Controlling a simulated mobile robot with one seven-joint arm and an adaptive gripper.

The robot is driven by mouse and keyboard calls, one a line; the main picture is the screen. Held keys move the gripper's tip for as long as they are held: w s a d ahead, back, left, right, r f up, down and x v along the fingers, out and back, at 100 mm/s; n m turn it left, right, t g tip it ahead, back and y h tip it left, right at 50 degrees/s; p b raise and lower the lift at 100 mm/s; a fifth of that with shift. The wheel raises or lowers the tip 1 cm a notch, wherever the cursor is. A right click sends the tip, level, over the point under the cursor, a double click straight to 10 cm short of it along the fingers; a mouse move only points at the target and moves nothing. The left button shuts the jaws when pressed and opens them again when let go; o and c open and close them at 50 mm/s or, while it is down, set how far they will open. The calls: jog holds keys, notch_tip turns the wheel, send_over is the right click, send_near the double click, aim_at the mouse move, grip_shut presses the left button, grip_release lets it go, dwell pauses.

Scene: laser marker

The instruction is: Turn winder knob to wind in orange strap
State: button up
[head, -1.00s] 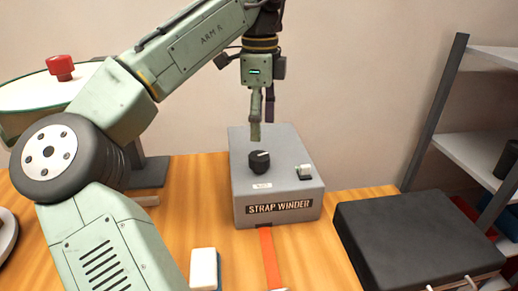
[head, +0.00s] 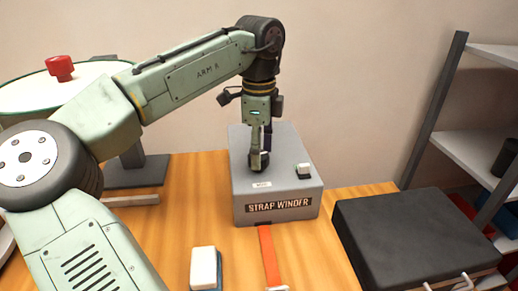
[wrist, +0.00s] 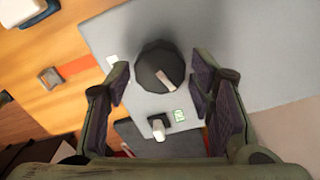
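The grey strap winder box (head: 240,188) stands on the wooden table with a "STRAP WINDER" label on its front. Its round black knob (wrist: 160,72) with a pale pointer mark is on top; in the head view the gripper mostly hides it. The orange strap (head: 268,255) runs out of the box front toward the table's near side; a short part also shows in the wrist view (wrist: 79,68). My gripper (head: 259,162) points down over the knob. In the wrist view its fingers (wrist: 159,80) are apart, one on each side of the knob, with gaps visible.
A small switch (head: 304,170) sits on the box top, right of the knob. A black case (head: 415,235) lies to the right. A white and blue block (head: 204,268) stands near the strap. A red knob on a round-topped device (head: 60,68) is at left. Shelves (head: 480,150) stand at right.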

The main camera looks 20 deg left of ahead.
jog(key=c, duration=0.8)
jog(key=shift+c, duration=0.2)
